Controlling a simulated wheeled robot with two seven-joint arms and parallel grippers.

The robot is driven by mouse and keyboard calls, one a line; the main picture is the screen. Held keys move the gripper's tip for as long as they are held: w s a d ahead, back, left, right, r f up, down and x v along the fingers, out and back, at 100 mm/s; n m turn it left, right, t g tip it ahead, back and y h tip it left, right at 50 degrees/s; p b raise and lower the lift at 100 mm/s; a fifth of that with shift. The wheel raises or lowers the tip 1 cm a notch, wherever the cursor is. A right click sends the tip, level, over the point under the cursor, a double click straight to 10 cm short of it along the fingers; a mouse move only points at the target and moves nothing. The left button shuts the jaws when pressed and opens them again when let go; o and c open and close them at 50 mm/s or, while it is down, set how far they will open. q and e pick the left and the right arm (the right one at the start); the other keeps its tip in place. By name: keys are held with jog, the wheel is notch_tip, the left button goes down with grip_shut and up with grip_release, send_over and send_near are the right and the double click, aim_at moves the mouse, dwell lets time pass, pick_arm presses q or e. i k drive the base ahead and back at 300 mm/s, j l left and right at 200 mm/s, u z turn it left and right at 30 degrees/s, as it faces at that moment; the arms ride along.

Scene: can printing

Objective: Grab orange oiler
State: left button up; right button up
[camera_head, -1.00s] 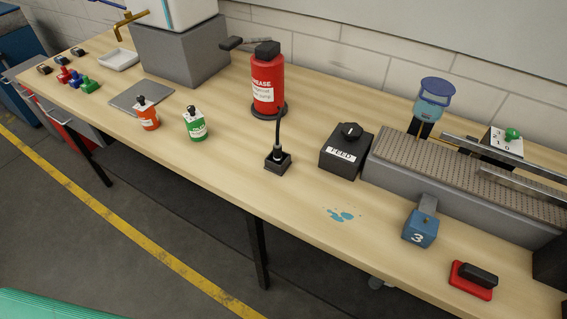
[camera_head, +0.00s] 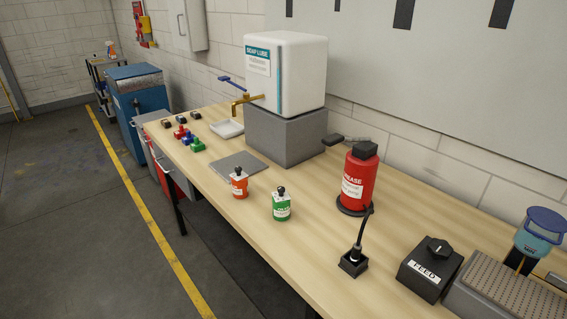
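The orange oiler (camera_head: 239,185) is a small orange bottle with a white label and a dark top. It stands upright on the wooden workbench (camera_head: 305,252), near its front edge and beside the front corner of a flat grey plate (camera_head: 239,165). A similar green oiler (camera_head: 281,206) stands a little to its right. Neither of my grippers shows in the head view, so their state cannot be seen.
A red grease canister (camera_head: 358,180), a black socket block (camera_head: 353,262) and a black feed box (camera_head: 429,270) stand to the right. Behind is a white soap-lube tank (camera_head: 299,75) on a grey block (camera_head: 285,135). Open floor lies left of the bench.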

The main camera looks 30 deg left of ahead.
aim_at(240, 185)
jog(key=i+j+z, duration=0.1)
jog(key=j, duration=0.7)
jog(key=i+j+z, duration=0.15)
jog(key=j, duration=0.25)
